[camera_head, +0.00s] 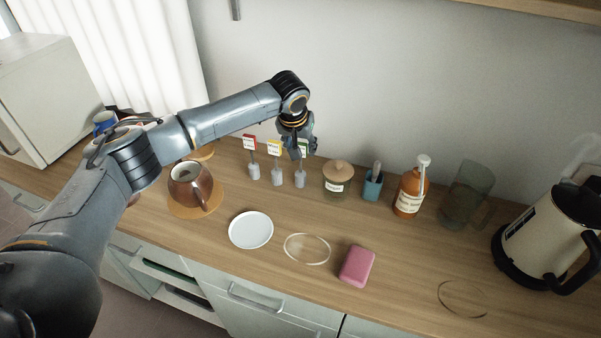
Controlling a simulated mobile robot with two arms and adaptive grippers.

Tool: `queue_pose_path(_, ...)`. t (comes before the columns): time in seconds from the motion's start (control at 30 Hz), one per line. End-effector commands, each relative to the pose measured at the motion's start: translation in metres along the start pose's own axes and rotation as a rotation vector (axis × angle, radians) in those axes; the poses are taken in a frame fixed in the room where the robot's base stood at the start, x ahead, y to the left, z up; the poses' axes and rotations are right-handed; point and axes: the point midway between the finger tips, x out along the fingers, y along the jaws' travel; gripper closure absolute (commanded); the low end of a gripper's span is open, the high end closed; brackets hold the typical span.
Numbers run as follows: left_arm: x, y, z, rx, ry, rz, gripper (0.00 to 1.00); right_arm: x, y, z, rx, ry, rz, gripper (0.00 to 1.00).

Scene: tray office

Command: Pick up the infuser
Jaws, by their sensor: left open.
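Three small grey cylinders on thin stems, which look like infusers, stand in a row near the wall. The left one (254,172) has a red and white tag, the middle one (276,178) a yellow and white tag, and the right one (300,179) a green-edged tag. My left gripper (301,152) points down at the right one's tag and partly covers it. It is open; I cannot tell whether it touches the tag or stem. My right gripper is not in view.
A brown mug (191,186) on a round wooden mat (210,207) stands left. A lidded jar (337,185), teal holder (372,187), amber pump bottle (409,195), glass pitcher (463,200) and kettle (545,238) stand right. A white plate (251,230) and pink case (356,265) lie in front.

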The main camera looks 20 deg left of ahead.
Motion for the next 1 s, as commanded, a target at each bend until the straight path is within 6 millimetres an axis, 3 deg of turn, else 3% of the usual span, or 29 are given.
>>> queue_pose_path(0.23, 0.002, 0.000, 0.000, 0.000, 0.001, 0.001, 0.57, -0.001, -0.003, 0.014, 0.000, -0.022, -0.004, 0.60)
queue_pose_path(0.4, 0.001, 0.000, 0.000, 0.000, 0.001, 0.000, 0.91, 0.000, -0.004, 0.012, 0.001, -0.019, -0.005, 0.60)
queue_pose_path(0.47, 0.001, 0.000, 0.000, 0.000, 0.001, 0.001, 1.00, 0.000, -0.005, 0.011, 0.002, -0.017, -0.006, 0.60)
queue_pose_path(0.8, -0.002, 0.001, -0.002, 0.000, 0.003, 0.002, 1.00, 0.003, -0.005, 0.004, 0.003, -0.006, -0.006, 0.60)
queue_pose_path(1.0, -0.022, 0.001, -0.011, -0.002, 0.006, 0.003, 1.00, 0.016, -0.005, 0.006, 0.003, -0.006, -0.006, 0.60)
